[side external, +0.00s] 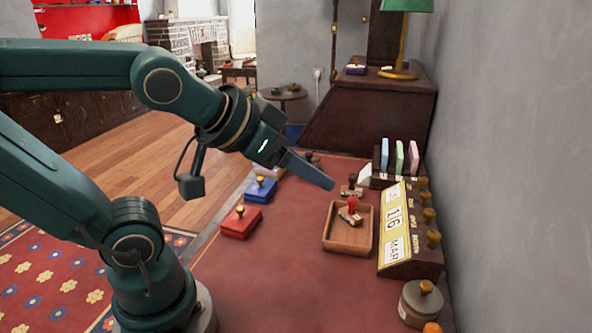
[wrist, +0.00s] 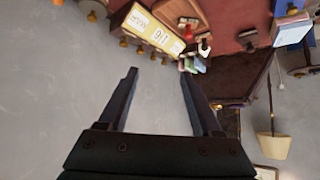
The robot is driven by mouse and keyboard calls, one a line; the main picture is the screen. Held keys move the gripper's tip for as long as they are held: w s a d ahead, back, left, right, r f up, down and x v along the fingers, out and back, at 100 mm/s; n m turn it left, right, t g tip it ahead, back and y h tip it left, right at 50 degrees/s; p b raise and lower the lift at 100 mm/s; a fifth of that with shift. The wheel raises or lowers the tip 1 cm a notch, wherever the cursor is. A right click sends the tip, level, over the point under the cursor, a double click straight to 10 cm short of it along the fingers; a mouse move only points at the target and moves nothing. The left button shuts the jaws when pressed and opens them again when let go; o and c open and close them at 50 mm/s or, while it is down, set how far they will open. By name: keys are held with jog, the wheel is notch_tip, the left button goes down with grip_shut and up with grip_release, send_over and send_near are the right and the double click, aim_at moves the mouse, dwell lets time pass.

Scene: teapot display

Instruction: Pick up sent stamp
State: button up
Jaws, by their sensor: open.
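A stamp with a red handle (side external: 353,203) stands in a wooden tray (side external: 335,242) on the red desk top. A second stamp with a dark handle (side external: 351,189) is just behind the tray. I cannot read any label, so I cannot tell which is the sent stamp. My gripper (side external: 328,183) is above the desk, left of and behind the tray in the side view, with nothing visible in it. In the wrist view its fingers (wrist: 160,75) are spread and empty, with grey wall behind them. Small stamps show blurred near the top there.
A calendar block (side external: 400,232) with knobs stands right of the tray. Coloured upright pads (side external: 399,157) are behind it. Red (side external: 240,221) and blue (side external: 260,190) boxes lie at the left edge. A round pot (side external: 421,303) stands front right.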

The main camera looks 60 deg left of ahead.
jog(key=w+a+r+t+y, duration=0.1)
jog(key=w+a+r+t, duration=0.15)
jog(key=w, duration=0.35)
jog(key=w+a+r+t, duration=0.2)
jog(key=w+r, duration=0.2)
jog(key=w, duration=0.3)
jog(key=m+t+h, duration=0.2)
jog(key=m+h, duration=0.1)
send_over(349, 179)
jog(key=d, duration=0.7)
notch_tip(349, 179, down, 10)
jog(key=s+a+f+n, duration=0.1)
jog(key=a+f, duration=0.1)
jog(key=f, duration=0.2)
jog(key=s+a+f+g, duration=0.1)
jog(key=a+f, duration=0.1)
jog(key=f, duration=0.3)
jog(key=s+a+f+n+g+y, duration=0.1)
jog(key=a+f, duration=0.1)
jog(key=f, duration=0.3)
jog(key=shift+s+a+f+n, duration=0.2)
jog(key=shift+s+a+n, duration=0.05)
jog(key=shift+a+n, duration=0.1)
jog(key=shift+w+a, duration=0.15)
jog(key=shift+x, duration=2.35)
grip_shut()
